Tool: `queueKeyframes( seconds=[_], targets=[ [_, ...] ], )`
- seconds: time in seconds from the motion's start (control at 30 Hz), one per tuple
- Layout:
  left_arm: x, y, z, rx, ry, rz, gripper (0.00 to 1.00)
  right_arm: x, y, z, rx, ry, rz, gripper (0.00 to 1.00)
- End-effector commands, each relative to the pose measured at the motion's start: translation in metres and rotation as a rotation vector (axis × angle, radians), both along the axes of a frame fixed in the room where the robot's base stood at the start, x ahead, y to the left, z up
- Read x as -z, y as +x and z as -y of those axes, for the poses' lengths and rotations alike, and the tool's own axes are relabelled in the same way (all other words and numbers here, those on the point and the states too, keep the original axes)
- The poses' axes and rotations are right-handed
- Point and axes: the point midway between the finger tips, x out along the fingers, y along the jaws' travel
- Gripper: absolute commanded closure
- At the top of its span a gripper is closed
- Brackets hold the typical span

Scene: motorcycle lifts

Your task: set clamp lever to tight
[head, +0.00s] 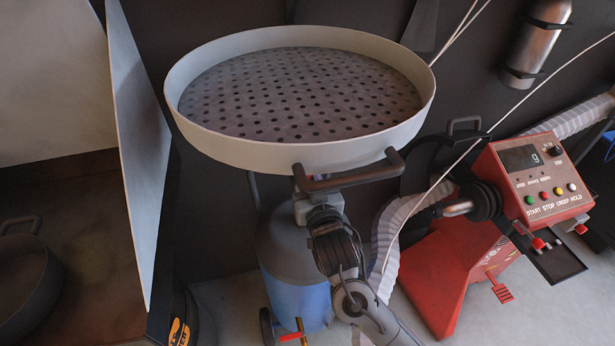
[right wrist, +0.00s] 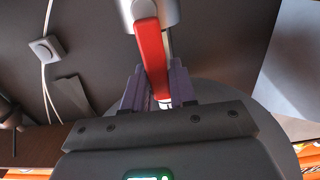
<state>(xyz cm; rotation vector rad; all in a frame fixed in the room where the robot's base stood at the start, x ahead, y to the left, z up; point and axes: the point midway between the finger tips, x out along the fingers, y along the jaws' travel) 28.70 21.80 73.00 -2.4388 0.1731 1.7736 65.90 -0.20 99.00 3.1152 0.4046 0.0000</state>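The clamp lever (right wrist: 152,55) is a red bar on a light grey cylindrical part (right wrist: 143,10), seen in the right wrist view. My right gripper (right wrist: 158,82) has one finger on each side of the lever's lower end and appears closed on it, with little or no gap. In the head view my right gripper (head: 319,208) reaches up under the rim of a large round pan, beside its dark handle (head: 350,180). The red lever cannot be made out there, hidden by the pan and gripper. My left gripper is not in view.
The round perforated pan (head: 300,155) sits above a grey and blue tank (head: 295,290). A red machine (head: 540,175) with buttons and a ribbed hose (head: 395,235) stand to the right. A pale upright panel (head: 140,150) and a dark pot (head: 30,285) are at left.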

Motion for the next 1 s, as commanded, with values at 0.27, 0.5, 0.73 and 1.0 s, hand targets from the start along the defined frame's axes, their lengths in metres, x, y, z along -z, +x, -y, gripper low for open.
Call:
queueKeyframes(
  seconds=[0.27,0.5,0.73,1.0],
  targets=[
    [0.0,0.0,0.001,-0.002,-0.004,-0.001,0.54,0.0,0.0,0.0,0.0,0.0,0.0,1.0],
    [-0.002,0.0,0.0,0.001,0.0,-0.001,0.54,0.0,0.0,0.001,0.001,0.012,-0.004,1.0],
    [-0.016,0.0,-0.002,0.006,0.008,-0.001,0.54,-0.002,0.001,0.006,0.002,0.092,-0.026,1.0],
    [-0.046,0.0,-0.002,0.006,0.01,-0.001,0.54,-0.002,0.004,0.032,0.023,0.296,-0.079,1.0]
  ],
)
